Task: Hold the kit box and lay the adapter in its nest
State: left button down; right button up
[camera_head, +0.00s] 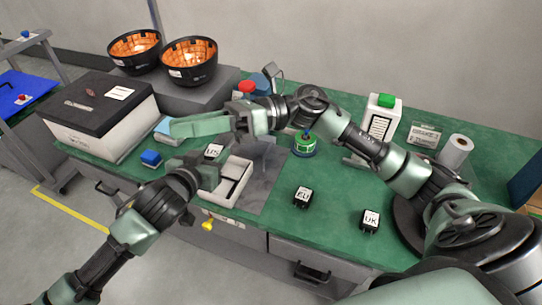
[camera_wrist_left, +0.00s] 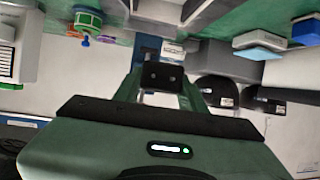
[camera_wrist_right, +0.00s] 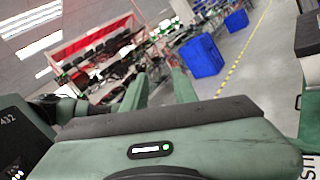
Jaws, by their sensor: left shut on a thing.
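The kit box (camera_head: 237,170) is a white open tray with inner compartments, on a grey mat at the table's front edge. My left gripper (camera_head: 203,163) is shut on the black US adapter (camera_head: 214,151), above the box's back-left corner. In the left wrist view the adapter (camera_wrist_left: 162,76) sits between the fingertips. My right gripper (camera_head: 185,127) is open and empty, behind and above the box, apart from it. In the right wrist view its fingers (camera_wrist_right: 160,88) are spread with nothing between. The left gripper hides part of the box, and the nest is hard to make out.
The EU adapter (camera_head: 302,196) and UK adapter (camera_head: 370,220) stand right of the box. A green round item (camera_head: 305,145) is behind them. Two orange-lined bowls (camera_head: 189,62) stand at the back.

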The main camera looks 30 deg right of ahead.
jog(key=w+d+t+h, duration=0.2)
jog(key=w+d+t, duration=0.1)
jog(key=w+d, duration=0.1)
jog(key=m+t+h, duration=0.2)
jog(key=t+h, duration=0.2)
jog(key=h, duration=0.1)
send_over(226, 179)
jog(key=d+f+v, duration=0.1)
jog(key=v, duration=0.5)
notch_tip(226, 179, down, 14)
jog(key=d+f+h, duration=0.1)
jog(key=d+f, duration=0.1)
jog(key=f, duration=0.1)
jog(key=s+d+f+m+h, duration=0.1)
jog(key=d+f, duration=0.1)
jog(key=f, duration=0.2)
jog(key=d+f+h, duration=0.1)
jog(key=d+f, duration=0.1)
jog(key=f, duration=0.2)
jog(key=shift+s+d+f+m+t+h, duration=0.15)
jog(key=shift+s+d+m+t+h, duration=0.15)
jog(key=shift+d+t, duration=0.1)
jog(key=shift+w+f, duration=0.1)
jog(key=shift+f, duration=0.1)
jog(key=x, duration=1.1)
jog(key=shift+w+a+f, duration=0.25)
jog(key=shift+c, duration=0.3)
grip_shut()
